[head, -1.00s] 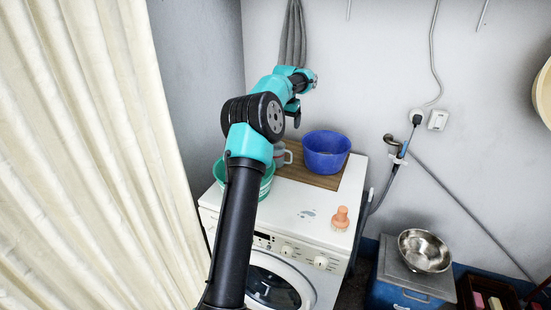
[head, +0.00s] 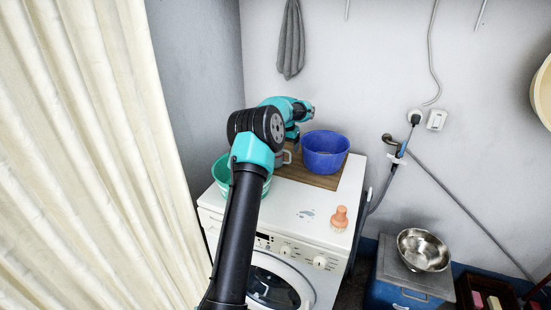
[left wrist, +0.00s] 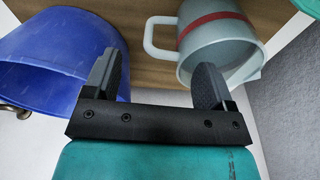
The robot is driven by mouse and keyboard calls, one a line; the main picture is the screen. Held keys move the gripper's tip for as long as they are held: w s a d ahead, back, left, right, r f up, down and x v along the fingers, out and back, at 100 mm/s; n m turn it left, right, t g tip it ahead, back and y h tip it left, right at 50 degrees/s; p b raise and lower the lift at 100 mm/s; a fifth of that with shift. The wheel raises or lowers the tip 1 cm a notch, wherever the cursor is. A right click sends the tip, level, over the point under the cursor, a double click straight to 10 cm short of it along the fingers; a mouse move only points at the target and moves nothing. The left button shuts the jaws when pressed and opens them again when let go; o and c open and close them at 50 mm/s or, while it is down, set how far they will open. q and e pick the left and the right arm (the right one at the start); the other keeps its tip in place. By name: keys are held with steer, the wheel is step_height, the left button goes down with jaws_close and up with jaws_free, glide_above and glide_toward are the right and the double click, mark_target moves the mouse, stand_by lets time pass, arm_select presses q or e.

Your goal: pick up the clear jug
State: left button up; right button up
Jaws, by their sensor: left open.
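The jug (head: 281,158), pale grey with a side handle, stands on the wooden board and is mostly hidden behind my left arm in the head view. In the left wrist view the jug (left wrist: 219,36) has a red band, and its handle points left. My left gripper (head: 296,146) is above the board near the jug and the blue tub. In the left wrist view this gripper (left wrist: 158,72) is open with nothing between its fingers. Its right finger overlaps the jug in the picture; contact cannot be told. My right gripper is not in view.
The blue tub (head: 326,153) stands beside the jug on the wooden board (head: 318,181), atop the washing machine (head: 293,212). A green basin (head: 221,174) is at left, partly behind my arm. An orange brush (head: 340,218) stands at the front right. A grey cloth (head: 290,42) hangs behind.

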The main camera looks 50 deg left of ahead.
mark_target(278, 156)
arm_select(q)
steer(key=shift+w+a+f, duration=0.15)
steer(key=shift+f, duration=1.15)
steer(key=shift+w+a+f, duration=0.1)
steer(key=shift+f, duration=1.15)
steer(key=c, duration=1.3)
